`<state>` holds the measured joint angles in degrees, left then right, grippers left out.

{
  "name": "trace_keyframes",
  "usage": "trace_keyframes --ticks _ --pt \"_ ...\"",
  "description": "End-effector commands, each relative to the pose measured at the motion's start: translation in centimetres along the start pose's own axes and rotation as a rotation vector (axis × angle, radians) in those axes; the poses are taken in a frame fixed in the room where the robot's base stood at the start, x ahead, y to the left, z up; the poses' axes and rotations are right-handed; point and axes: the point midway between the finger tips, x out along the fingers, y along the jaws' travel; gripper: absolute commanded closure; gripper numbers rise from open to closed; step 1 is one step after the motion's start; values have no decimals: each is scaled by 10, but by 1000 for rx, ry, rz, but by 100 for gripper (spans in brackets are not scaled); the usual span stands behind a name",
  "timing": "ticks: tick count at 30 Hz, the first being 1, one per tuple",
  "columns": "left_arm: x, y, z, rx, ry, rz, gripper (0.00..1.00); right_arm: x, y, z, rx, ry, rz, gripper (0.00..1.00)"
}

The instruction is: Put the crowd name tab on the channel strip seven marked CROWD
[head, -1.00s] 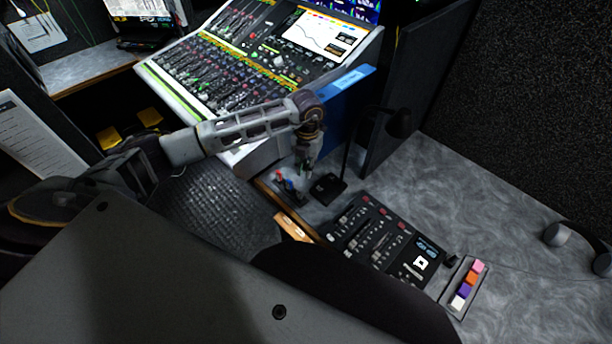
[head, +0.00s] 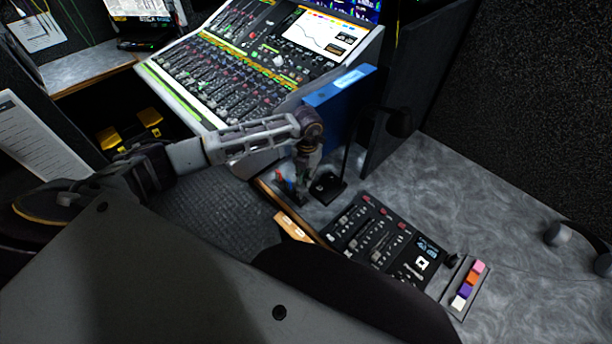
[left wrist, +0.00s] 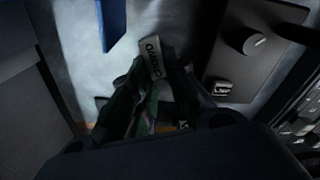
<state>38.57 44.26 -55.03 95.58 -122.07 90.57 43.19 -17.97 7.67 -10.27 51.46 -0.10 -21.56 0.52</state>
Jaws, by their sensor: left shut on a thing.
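The crowd name tab (left wrist: 151,58) is a pale grey piece reading CROWD in the left wrist view. My left gripper (left wrist: 148,85) is shut on it, with the tab at the fingertips and its lettering turned sideways. In the head view my left gripper (head: 302,180) points down over the desk's wooden edge, in front of the large mixing console; the tab cannot be made out there. The console (head: 235,62) has many channel strips with faders, but I cannot read which strip is marked CROWD. My right gripper is not in view.
A black gooseneck stand's base (head: 327,188) is close beside the left gripper. A blue binder (head: 338,100) stands behind it. A small fader panel (head: 372,238) and a holder with coloured blocks (head: 457,309) lie to the right.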

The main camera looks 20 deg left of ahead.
Motion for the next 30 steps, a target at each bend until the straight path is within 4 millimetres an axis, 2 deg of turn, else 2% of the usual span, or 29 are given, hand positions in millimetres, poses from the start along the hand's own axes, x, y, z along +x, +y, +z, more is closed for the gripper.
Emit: trace_keyframes --ticks 1,2,3,10,18,23,30 --pt "1 0 0 0 0 0 100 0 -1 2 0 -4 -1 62" --pt "1 0 0 0 0 0 80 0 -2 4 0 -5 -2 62" --pt "0 0 0 0 0 0 75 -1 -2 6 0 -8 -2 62" --pt "0 0 0 0 0 0 75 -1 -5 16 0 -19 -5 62" --pt "-3 0 0 0 0 0 75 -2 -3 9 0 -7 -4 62" --pt "-17 0 0 -1 -2 -1 75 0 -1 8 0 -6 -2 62" --pt "-50 0 1 1 -3 0 75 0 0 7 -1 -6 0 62"
